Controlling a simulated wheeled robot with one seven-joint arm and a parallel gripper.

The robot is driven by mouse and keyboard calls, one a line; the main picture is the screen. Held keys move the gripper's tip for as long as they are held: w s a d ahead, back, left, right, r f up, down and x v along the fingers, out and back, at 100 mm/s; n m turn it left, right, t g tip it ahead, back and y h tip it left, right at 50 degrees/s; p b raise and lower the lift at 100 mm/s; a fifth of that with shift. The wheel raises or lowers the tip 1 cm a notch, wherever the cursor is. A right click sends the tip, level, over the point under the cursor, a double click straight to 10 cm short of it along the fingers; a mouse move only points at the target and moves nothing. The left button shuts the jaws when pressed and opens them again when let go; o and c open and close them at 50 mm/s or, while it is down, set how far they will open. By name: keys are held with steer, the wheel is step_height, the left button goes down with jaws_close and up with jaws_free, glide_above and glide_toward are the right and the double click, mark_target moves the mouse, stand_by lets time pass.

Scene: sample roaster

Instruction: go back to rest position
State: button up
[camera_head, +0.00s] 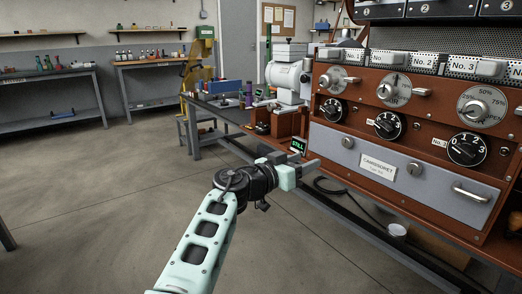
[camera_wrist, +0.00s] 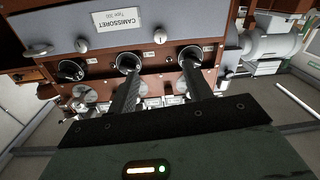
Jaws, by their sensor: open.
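My gripper (camera_head: 308,164) is at the end of my pale green arm, in front of the left end of the roaster (camera_head: 420,130). In the wrist view my gripper (camera_wrist: 158,72) shows two dark fingers spread apart with nothing between them. The roaster front has black numbered knobs (camera_head: 387,125), round dials (camera_head: 394,90) and a grey drawer panel (camera_head: 415,178) with a label. In the wrist view the panel (camera_wrist: 95,28) and knobs (camera_wrist: 129,62) appear upside down beyond the fingers. I cannot tell whether the fingers touch anything.
A small screen reading "STILL" (camera_head: 298,145) is just behind my gripper. A grey machine (camera_head: 287,75) stands on the bench beyond. The floor (camera_head: 110,190) at left is clear.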

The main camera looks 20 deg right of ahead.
steer(key=s+d+f+n+g+y, duration=0.1)
steer(key=s+d+f+g+y, duration=0.3)
steer(key=f, duration=0.4)
steer(key=s+d+f+n+g+y, duration=0.1)
steer(key=s+d+f+g, duration=0.35)
steer(key=d+f, duration=0.2)
steer(key=s+a+f+n+g+y, duration=0.1)
steer(key=s+a+f+n+y, duration=0.25)
steer(key=s+a, duration=0.25)
steer(key=s+a+f+n+g+y, duration=0.1)
steer(key=s+a+f+n+y, duration=0.1)
steer(key=s+a+y, duration=0.3)
steer(key=s+a+r+n+t+y, duration=0.35)
steer(key=s+a+r+n, duration=0.85)
steer(key=r, duration=0.4)
step_height(320, 180, up, 26)
steer(key=p, duration=2.6)
steer(key=shift+s+d, duration=0.2)
steer(key=shift+s, duration=0.2)
